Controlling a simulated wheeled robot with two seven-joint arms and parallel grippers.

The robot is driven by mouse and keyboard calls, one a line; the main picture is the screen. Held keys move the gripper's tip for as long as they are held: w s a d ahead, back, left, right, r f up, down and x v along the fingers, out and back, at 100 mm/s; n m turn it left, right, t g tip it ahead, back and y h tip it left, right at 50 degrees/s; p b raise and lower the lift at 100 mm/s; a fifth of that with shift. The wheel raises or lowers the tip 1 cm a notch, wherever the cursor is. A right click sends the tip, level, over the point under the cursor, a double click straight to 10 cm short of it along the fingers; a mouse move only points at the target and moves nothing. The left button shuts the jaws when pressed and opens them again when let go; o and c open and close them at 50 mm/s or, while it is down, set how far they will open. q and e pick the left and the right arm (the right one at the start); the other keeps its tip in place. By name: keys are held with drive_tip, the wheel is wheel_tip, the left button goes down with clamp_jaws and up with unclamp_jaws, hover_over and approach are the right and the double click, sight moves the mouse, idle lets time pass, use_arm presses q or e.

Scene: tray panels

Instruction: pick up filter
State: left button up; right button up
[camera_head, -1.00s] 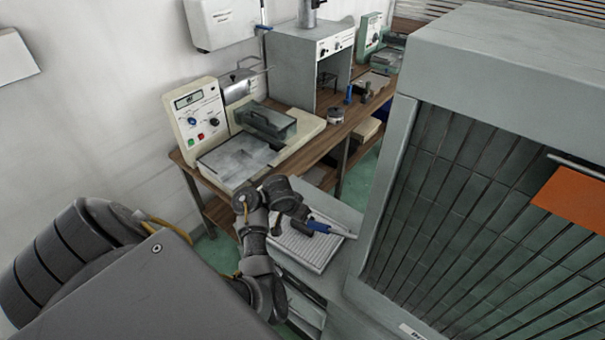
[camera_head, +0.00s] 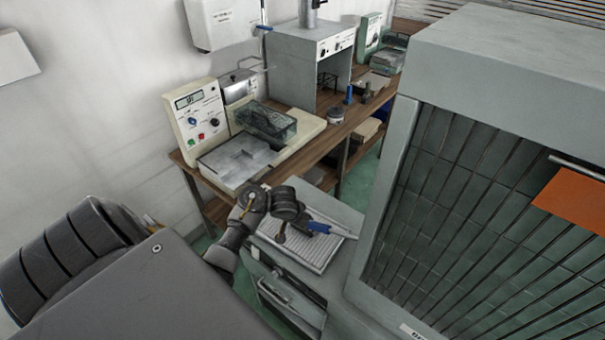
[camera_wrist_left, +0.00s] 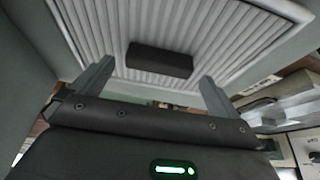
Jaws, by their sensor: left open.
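A black oblong block (camera_wrist_left: 160,60) lies on a ribbed pale tray (camera_wrist_left: 215,30) in the left wrist view; it may be the filter, but I cannot tell for sure. My left gripper (camera_wrist_left: 156,72) is open, its two fingers apart on either side of the block in the picture. No contact shows. In the head view my left arm reaches over the ribbed tray (camera_head: 335,255) on a grey cabinet, and its wrist hides part of the tray. My right gripper is not in view.
A large grey cabinet with a slatted dark front (camera_head: 450,190) stands close on the right. A wooden bench (camera_head: 320,155) behind holds instruments, including a cream device with a dial panel (camera_head: 197,115). A drawer handle (camera_head: 275,292) sits below the tray.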

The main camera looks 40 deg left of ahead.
use_arm(q)
drive_tip(key=shift+x, duration=0.95)
drive_tip(key=shift+r, duration=0.1)
drive_tip(key=c, duration=1.4)
drive_tip(key=shift+o, duration=0.2)
drive_tip(key=shift+w+d+r, duration=0.1)
